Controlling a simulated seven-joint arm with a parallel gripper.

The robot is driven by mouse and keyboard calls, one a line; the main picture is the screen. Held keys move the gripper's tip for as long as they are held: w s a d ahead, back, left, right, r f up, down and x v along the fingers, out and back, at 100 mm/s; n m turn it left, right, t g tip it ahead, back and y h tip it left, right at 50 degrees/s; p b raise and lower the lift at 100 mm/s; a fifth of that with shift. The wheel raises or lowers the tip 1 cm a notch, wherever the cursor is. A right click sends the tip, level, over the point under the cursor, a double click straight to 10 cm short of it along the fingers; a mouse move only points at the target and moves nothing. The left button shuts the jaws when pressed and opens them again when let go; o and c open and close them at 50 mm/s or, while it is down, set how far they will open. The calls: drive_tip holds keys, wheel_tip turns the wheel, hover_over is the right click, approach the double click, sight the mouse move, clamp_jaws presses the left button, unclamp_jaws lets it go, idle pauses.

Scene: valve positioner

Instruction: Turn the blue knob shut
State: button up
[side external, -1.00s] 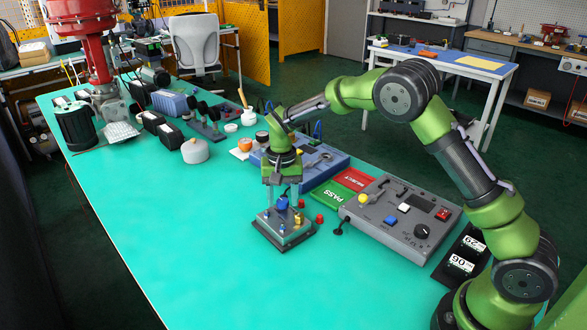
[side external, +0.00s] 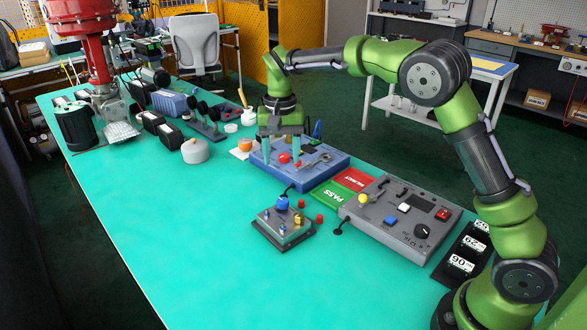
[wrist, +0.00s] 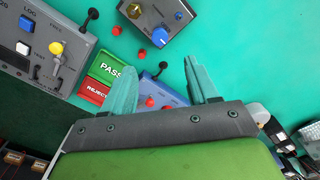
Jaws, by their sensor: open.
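The blue knob (side external: 282,203) stands on top of a small grey box (side external: 268,236) on the teal table, in front of the blue tray. In the wrist view, the blue knob (wrist: 179,15) shows at the top edge, beyond my fingertips, on a grey box (wrist: 158,14) cut off by the frame. My gripper (side external: 281,152) is open and empty, raised over the blue tray and behind the knob, clear of it. Its two teal fingers, seen in the wrist view (wrist: 159,64), stand wide apart. Any marks for the knob's angle are too small to read.
A grey control panel (side external: 375,237) and PASS and REJECT cards (side external: 330,197) lie right of the box. Small red buttons sit beside the box. The front-left table is clear.

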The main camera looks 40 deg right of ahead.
wheel_tip(320, 180, up, 4)
drive_tip(key=shift+r, duration=0.1)
idle(0.4)
drive_tip(key=s+r+n+t+y, duration=0.2)
drive_tip(key=s+t, duration=0.5)
drive_tip(key=s, duration=1.9)
drive_tip(key=shift+s+a+r+n, duration=0.25)
drive_tip(key=shift+a+r+n, duration=0.05)
drive_tip(key=shift+n, duration=0.6)
